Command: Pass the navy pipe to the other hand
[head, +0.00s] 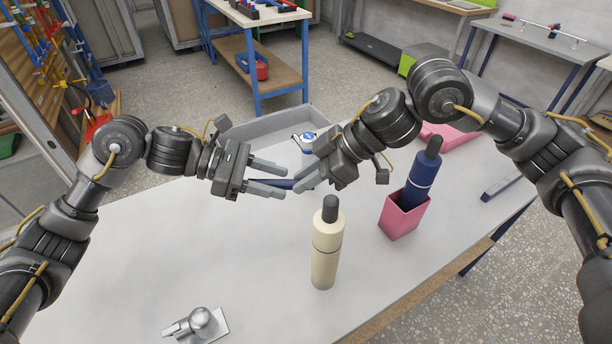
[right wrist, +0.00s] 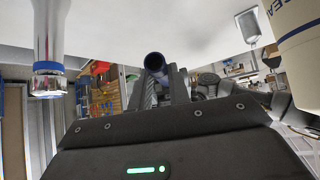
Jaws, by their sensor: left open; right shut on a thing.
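The navy pipe (head: 270,182) is held above the table between my two hands, partly hidden by fingers. My right gripper (head: 302,180) is shut on it near its right end. In the right wrist view the pipe (right wrist: 154,63) shows end-on, its open round mouth between the right fingers (right wrist: 164,88). My left gripper (head: 277,179) is open, facing the right one. Its fingers appear on either side of the pipe's left part in the head view; whether they touch it I cannot tell.
A cream bottle (head: 327,250) stands just in front of the hands. A navy bottle (head: 422,175) stands in a pink box (head: 402,218) at right. A grey tray (head: 275,127) and a blue-and-white item (head: 307,142) are behind. A silver fitting (head: 200,322) lies front left.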

